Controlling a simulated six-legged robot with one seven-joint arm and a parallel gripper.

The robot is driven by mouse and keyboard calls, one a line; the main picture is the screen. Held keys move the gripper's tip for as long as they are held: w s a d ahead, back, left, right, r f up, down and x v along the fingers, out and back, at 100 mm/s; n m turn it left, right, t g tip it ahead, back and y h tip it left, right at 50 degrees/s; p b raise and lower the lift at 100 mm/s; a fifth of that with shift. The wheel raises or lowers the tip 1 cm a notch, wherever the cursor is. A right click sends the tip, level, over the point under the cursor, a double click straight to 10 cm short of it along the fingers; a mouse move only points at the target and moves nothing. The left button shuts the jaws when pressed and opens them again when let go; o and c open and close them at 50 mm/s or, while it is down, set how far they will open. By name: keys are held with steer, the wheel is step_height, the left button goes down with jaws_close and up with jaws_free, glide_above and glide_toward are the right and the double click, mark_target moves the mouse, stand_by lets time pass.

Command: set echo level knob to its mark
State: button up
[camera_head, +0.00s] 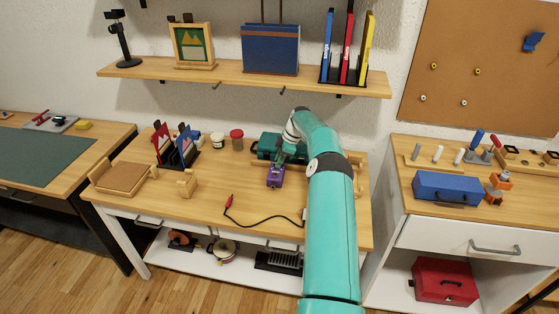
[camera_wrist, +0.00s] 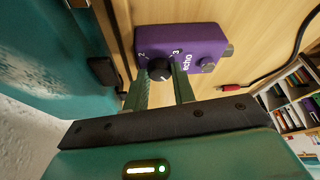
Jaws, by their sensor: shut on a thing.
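The purple echo pedal (camera_head: 274,181) sits on the wooden desk; it also shows in the wrist view (camera_wrist: 205,45) with the word "echo" and the numerals 2 and 3 by the knob. The black echo level knob (camera_wrist: 159,68) is on the pedal's left part in the wrist view, with a small pale pointer line on its face. My gripper (camera_wrist: 161,80) has its two green fingers on either side of the knob, shut on it. In the head view my gripper (camera_head: 283,161) is over the pedal, and the knob is hidden there.
A teal case (camera_head: 266,145) stands close behind the pedal and fills the wrist view's left side. A black cable with a red plug (camera_head: 229,200) lies in front. Jars (camera_head: 237,139) and a book rack (camera_head: 183,150) stand to the left.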

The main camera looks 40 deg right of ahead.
steer(key=shift+n, duration=0.6)
steer(key=shift+n+g, duration=0.3)
steer(key=o, duration=1)
steer(key=shift+r, duration=0.1)
